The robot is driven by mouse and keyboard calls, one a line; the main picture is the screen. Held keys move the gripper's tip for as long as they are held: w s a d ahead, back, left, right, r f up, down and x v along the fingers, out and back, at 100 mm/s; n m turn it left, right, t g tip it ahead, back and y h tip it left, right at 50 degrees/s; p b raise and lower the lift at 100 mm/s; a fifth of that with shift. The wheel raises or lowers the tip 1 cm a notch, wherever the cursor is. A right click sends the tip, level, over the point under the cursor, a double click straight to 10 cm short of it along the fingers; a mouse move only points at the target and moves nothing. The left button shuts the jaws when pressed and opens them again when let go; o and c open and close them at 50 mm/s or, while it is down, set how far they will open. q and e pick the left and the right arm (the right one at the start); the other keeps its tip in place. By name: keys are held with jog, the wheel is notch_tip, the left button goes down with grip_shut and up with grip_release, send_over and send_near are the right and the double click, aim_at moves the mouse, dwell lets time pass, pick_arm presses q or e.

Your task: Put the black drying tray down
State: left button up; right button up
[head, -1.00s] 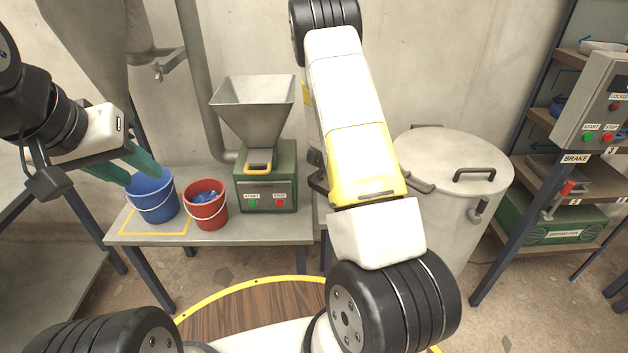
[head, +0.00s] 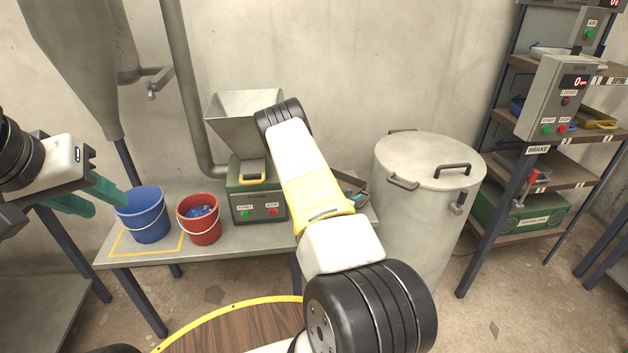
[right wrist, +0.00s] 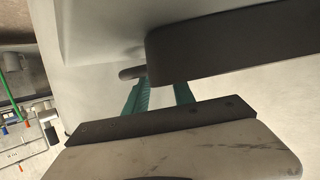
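I cannot make out the whole black drying tray. In the right wrist view a dark slab (right wrist: 235,45) with a rounded end crosses in front of the fingertips; it may be the tray, but I cannot be sure. My right gripper (right wrist: 162,94) shows two teal fingers with a gap between them, and their tips are hidden at the slab's lower edge. In the head view my right arm mostly hides this gripper, between the green machine and the drum. My left gripper (head: 95,198) is open and empty, just left of the blue bucket (head: 143,216).
A red bucket (head: 200,220) and a green hopper machine (head: 256,195) stand on the grey bench (head: 220,253). A lidded grey drum (head: 425,205) stands right of my right arm. A shelf rack (head: 560,178) with a control box (head: 553,97) is further right.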

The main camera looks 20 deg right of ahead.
jog(key=shift+w+d+f, duration=0.2)
jog(key=shift+w+d, duration=0.05)
jog(key=shift+d, duration=0.2)
grip_shut()
dwell(1.1)
